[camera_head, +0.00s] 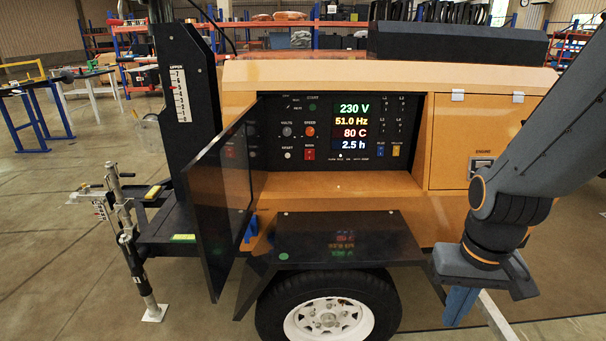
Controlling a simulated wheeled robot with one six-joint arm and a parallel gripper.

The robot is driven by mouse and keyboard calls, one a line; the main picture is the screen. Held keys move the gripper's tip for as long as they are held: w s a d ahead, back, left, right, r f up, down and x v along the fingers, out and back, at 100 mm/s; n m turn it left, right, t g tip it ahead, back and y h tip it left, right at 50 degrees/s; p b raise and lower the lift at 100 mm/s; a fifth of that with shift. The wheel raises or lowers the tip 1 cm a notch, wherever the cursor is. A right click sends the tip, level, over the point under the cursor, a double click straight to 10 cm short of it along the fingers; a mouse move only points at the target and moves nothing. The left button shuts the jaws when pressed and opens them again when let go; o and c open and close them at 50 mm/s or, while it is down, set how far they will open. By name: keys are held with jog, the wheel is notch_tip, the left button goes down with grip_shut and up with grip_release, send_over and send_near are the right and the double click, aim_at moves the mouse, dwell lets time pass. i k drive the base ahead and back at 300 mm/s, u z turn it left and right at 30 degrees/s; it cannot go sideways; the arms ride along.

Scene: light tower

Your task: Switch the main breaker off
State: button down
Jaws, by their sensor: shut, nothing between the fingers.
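The control panel (270,133) is set in the orange light tower's side, behind an open dark door. A red switch (309,154) sits low on the panel, below an orange knob (308,131); its small label seems to read MAIN, but its position is too small to tell. The display (355,126) is lit and reads 230 V, 51.0 Hz, 80 C and 2.5 h. My gripper (458,306) points down at the lower right, right of the wheel and well away from the panel. Its blue fingers are together and empty.
The dark door (222,200) stands open left of the panel and sticks out toward me. A dark fender (345,240) juts out below the recess, above the wheel (328,317). The orange ledge (340,188) before the panel is clear. A trailer jack (128,240) stands at left.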

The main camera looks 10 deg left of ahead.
aim_at(309, 154)
jog(key=k, duration=0.55)
jog(key=u, duration=0.8)
jog(key=i, duration=1.75)
jog(key=z, duration=0.8)
